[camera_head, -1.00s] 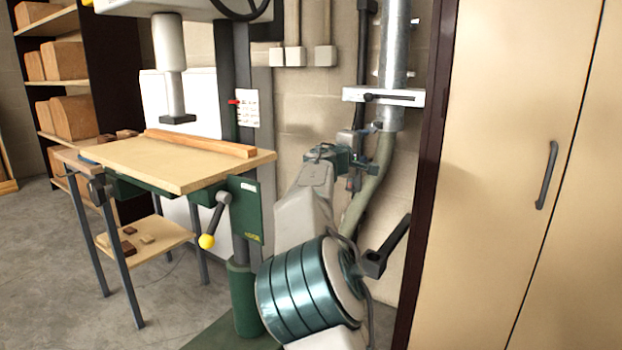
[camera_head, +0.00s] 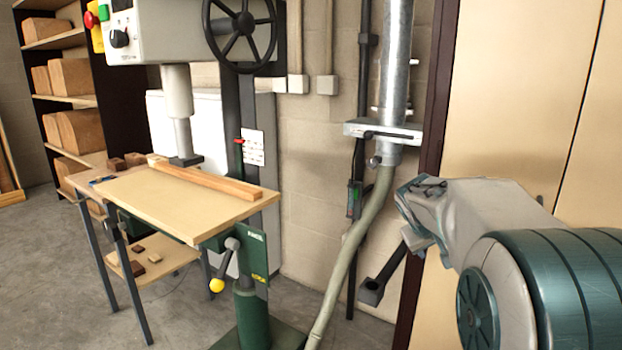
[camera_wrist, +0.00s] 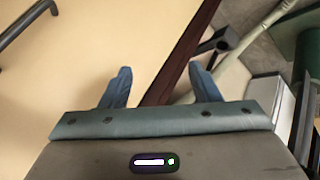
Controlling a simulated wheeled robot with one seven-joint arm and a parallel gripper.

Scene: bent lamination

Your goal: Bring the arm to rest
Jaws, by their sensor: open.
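My gripper (camera_wrist: 160,88) shows in the wrist view with its two blue-grey fingers spread apart. Nothing is between them. Beyond the fingers are the pale cabinet (camera_wrist: 75,60) and its dark side edge (camera_wrist: 178,55). In the head view my arm (camera_head: 500,225) is at the right, in front of the cabinet. The fingers are hard to make out there.
A drill press with a wooden table (camera_head: 190,205) stands left of centre, a wooden strip (camera_head: 215,180) on it. A grey hose (camera_head: 350,245) hangs from a metal duct (camera_head: 396,70). The cabinet (camera_head: 505,90) is at the right. Floor (camera_head: 180,310) is bare at lower left.

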